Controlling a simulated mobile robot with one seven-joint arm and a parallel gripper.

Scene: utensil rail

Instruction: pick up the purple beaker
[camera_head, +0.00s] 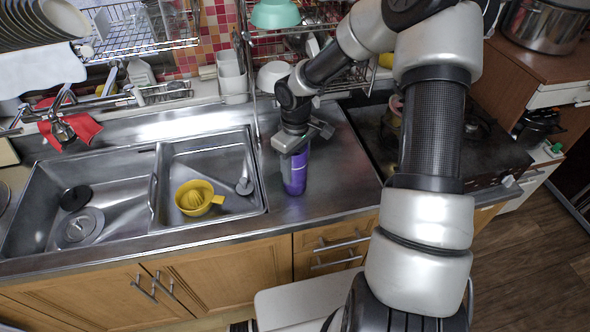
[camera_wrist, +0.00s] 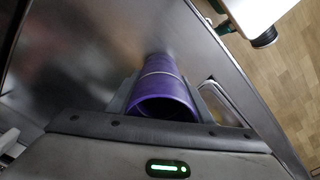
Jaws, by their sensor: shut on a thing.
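The purple beaker (camera_head: 294,172) stands upright on the steel counter just right of the sink in the head view. My gripper (camera_head: 294,150) comes down from above and is shut on the beaker's upper part. In the wrist view the purple beaker (camera_wrist: 163,90) shows its open rim towards the camera, with a pale band further along its side. The fingers of my gripper (camera_wrist: 165,103) lie on either side of the rim. The beaker's upper part is partly hidden by my gripper in the head view. I cannot tell whether its base touches the counter.
White cups (camera_head: 232,78) and a dish rack stand behind. A dark stove (camera_head: 490,155) is to the right. Bare counter (camera_head: 335,150) surrounds the beaker.

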